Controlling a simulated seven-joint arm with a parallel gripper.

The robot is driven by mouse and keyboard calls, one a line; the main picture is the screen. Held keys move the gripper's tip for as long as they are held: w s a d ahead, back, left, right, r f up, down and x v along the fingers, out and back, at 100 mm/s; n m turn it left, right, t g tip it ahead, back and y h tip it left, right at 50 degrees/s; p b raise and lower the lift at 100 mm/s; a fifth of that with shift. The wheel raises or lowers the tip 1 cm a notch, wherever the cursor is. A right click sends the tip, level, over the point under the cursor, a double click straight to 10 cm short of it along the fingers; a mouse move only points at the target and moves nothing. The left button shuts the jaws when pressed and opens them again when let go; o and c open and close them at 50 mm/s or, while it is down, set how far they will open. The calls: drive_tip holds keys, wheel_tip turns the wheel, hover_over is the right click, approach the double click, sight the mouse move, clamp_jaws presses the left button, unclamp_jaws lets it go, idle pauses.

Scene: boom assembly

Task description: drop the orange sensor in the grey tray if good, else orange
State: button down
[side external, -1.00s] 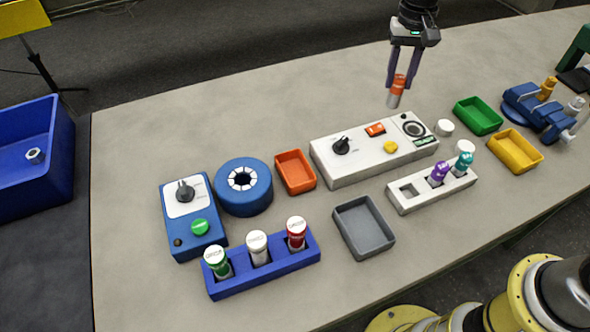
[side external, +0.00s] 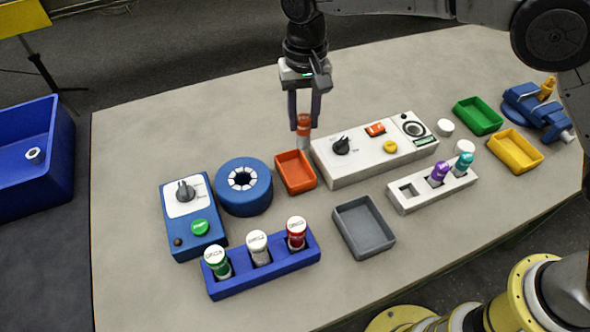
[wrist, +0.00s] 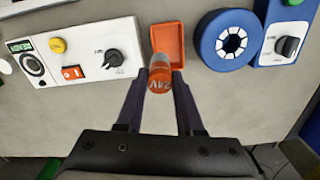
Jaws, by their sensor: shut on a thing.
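My gripper (side external: 304,118) is shut on the orange sensor (side external: 304,127), a small orange cylinder with a grey lower end, held upright above the table. In the wrist view the sensor (wrist: 161,78) sits between the fingertips, with lettering like "24V" on its top. The orange tray (side external: 296,172) is empty on the table, just below and in front of the sensor in the side view. The wrist view shows the orange tray (wrist: 181,51) beyond the fingertips, partly behind the sensor. The grey tray (side external: 364,227) is empty, nearer the front and to the right.
A white tester box (side external: 370,152) with knob, orange switch and yellow button stands right of the orange tray. A blue ring (side external: 244,187) and blue control box (side external: 194,215) stand left. A blue rack (side external: 262,264) holds three cylinders. Green (side external: 478,116) and yellow trays (side external: 515,151) lie far right.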

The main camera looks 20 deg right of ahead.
sight(304, 131)
drive_tip(key=shift+f, duration=1.95)
drive_tip(key=shift+c, duration=2.3)
unclamp_jaws()
wheel_tip(304, 131, up, 14)
drive_tip(key=shift+f, duration=0.1)
